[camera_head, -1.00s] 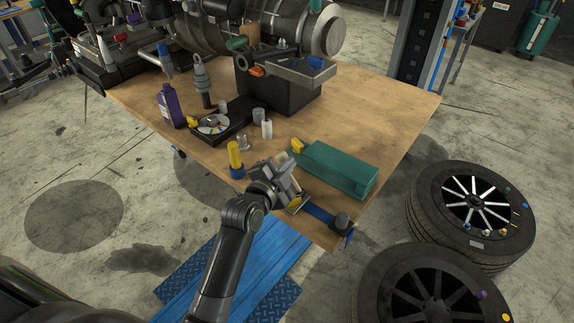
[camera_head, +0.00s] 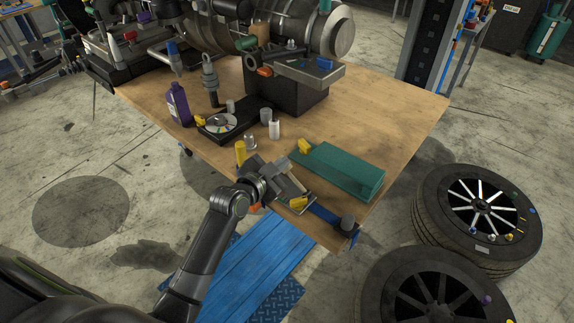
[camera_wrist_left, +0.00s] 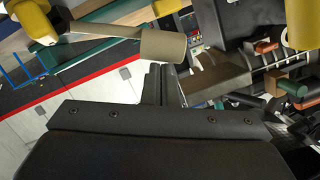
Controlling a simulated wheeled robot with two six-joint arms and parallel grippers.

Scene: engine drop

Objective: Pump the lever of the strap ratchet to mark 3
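The strap ratchet (camera_head: 301,204) sits at the near edge of the table, with a yellow part on it. Its blue strap (camera_head: 325,214) runs right to a dark round post at the table corner. My left gripper (camera_head: 284,181) is just above and left of the ratchet and hides part of it. In the left wrist view its dark fingers (camera_wrist_left: 161,85) look close together, with nothing visible between them. A beige cylinder (camera_wrist_left: 163,46) on a rod shows just beyond them; I cannot tell whether they touch. The mark scale is not readable. My right gripper is not in view.
A green box (camera_head: 345,172) lies right behind the ratchet. A yellow cylinder (camera_head: 240,152) stands left of the gripper. A purple bottle (camera_head: 178,105) and black tray (camera_head: 240,120) are farther back. The table's right side (camera_head: 395,115) is clear.

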